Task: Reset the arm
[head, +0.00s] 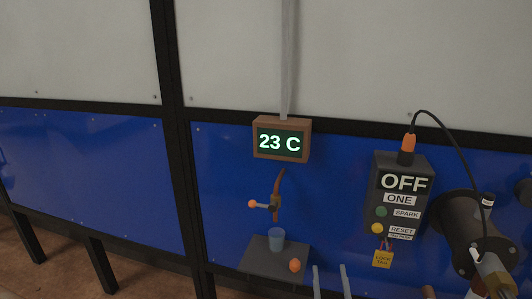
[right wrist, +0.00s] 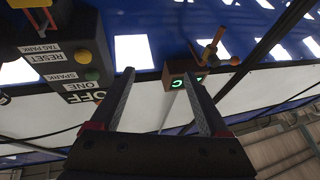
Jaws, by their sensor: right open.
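My right gripper (head: 330,267) shows at the bottom of the head view as two pale, parallel fingers, set apart with nothing between them. In the right wrist view the right gripper (right wrist: 158,73) is open and empty, its fingers pointing towards the panel wall. The fingers are below and right of the small shelf (head: 262,258) in the head view; I cannot tell the distance between them. My left gripper is not in view.
A blue and grey panel wall carries a "23 C" display (head: 281,141), a brown lever (head: 277,195) and a dark OFF box (head: 399,192) with a yellow tag. A dark cylindrical fitting (head: 464,232) juts out at right.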

